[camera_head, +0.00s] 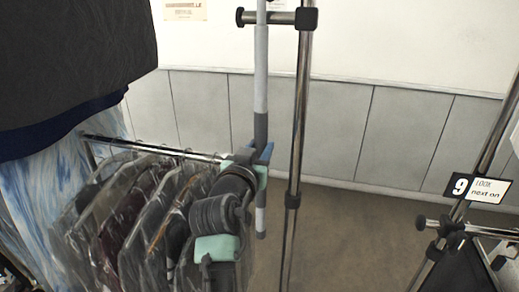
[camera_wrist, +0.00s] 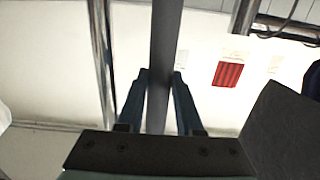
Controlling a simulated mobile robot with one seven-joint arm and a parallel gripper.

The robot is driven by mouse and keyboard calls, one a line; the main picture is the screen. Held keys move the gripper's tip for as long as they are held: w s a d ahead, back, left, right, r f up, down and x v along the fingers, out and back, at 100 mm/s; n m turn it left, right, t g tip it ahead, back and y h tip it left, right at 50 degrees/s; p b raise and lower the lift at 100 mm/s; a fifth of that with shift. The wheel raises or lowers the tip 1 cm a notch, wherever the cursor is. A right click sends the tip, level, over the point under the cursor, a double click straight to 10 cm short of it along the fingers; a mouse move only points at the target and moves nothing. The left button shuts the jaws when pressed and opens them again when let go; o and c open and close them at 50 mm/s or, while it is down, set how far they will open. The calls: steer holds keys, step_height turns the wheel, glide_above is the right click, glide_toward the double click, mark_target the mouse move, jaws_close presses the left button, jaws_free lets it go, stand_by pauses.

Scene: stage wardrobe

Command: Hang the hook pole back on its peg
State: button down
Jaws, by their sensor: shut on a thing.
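The hook pole (camera_head: 261,95) is a slim grey pole, upright in the head view. Its top end is out of frame and its lower end hangs free above the floor. My gripper (camera_head: 262,153) is shut around its lower part. In the wrist view, the pole (camera_wrist: 165,40) runs between the two blue fingers of my gripper (camera_wrist: 161,76). A short horizontal chrome peg (camera_head: 282,17) with a black end knob juts left from a black clamp on a chrome upright. The pole crosses the peg in the picture; I cannot tell whether they touch. The hook is not visible.
The chrome upright (camera_head: 299,110) stands just right of the pole. A rail of bagged garments (camera_head: 150,215) lies left of my arm, with dark cloth (camera_head: 70,60) above it. Another stand with a "9" sign (camera_head: 480,188) is at right. Open floor (camera_head: 350,235) lies between.

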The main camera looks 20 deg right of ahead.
steer(key=shift+f, duration=0.1)
steer(key=shift+f+b, duration=2.05)
steer(key=shift+b, duration=0.05)
steer(key=c, duration=0.6)
jaws_free()
steer(key=shift+o, duration=0.6)
steer(key=shift+f, duration=0.1)
steer(key=f+b+v, duration=0.1)
steer(key=b+v, duration=0.1)
steer(key=v, duration=1)
steer(key=s+a+r+n+t+y+p, duration=0.1)
steer(key=s+a+r+n+t+y, duration=0.1)
steer(key=r, duration=0.9)
steer(key=s+a+r+n+t+y, duration=0.2)
steer(key=s+a+r+t+y, duration=0.2)
steer(key=s+r, duration=0.5)
steer(key=s+a+r+n+t+y+p, duration=0.1)
steer(key=s+r+t, duration=0.5)
steer(key=r, duration=0.7)
steer(key=a+n+t+y, duration=0.1)
steer(key=a+y, duration=0.1)
steer(key=a, duration=0.1)
steer(key=shift+a+n+p, duration=0.25)
steer(key=shift+n+p, duration=0.05)
